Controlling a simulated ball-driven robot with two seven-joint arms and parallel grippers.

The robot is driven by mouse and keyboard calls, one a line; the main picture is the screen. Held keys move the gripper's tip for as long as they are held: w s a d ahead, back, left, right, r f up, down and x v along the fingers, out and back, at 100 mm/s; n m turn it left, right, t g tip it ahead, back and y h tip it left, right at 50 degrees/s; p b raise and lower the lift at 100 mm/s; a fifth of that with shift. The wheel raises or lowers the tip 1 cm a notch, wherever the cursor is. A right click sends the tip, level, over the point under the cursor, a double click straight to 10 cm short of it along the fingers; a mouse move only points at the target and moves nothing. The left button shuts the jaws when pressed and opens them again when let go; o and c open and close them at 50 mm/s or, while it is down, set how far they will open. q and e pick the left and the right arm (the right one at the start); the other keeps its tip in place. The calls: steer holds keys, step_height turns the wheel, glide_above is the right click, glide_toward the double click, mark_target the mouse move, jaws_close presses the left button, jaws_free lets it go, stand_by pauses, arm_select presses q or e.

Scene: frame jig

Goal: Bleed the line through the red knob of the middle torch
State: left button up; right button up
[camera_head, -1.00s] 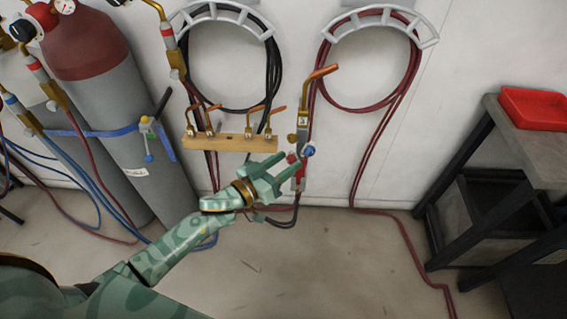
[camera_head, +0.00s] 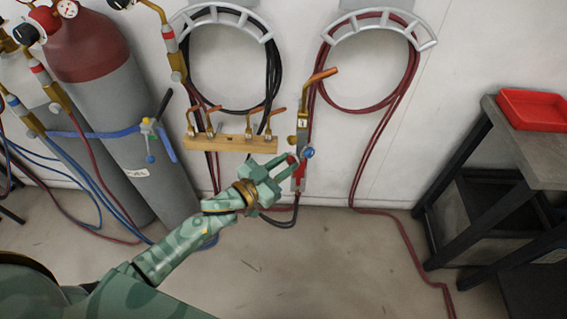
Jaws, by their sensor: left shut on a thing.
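The torch (camera_head: 303,123) hangs upright on the wall between the two hose hangers, its copper-coloured tip bent up to the right. A blue knob (camera_head: 309,152) sticks out on its right side. The red knob (camera_head: 291,159) is on its left side, mostly hidden by my fingers. My left gripper (camera_head: 287,166) reaches up from the lower left and is shut on the red knob. My right gripper is not in view.
A wooden rack (camera_head: 230,144) with several copper tips is just left of the torch. Hoses hang on two wall hangers (camera_head: 380,18). A grey gas cylinder (camera_head: 105,100) stands at left. A cart with a red tray (camera_head: 535,108) stands at right. The floor between is mostly clear.

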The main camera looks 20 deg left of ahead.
arm_select(q)
steer(key=m, duration=0.3)
steer(key=shift+m, duration=0.4)
steer(key=m, duration=0.4)
steer(key=shift+d+m, duration=0.1)
steer(key=shift+m, duration=0.2)
steer(key=m, duration=0.4)
steer(key=shift+s+f, duration=0.1)
steer(key=shift+f, duration=0.05)
steer(key=shift+m+b, duration=0.7)
steer(key=shift+m, duration=1.5)
steer(key=o, duration=1)
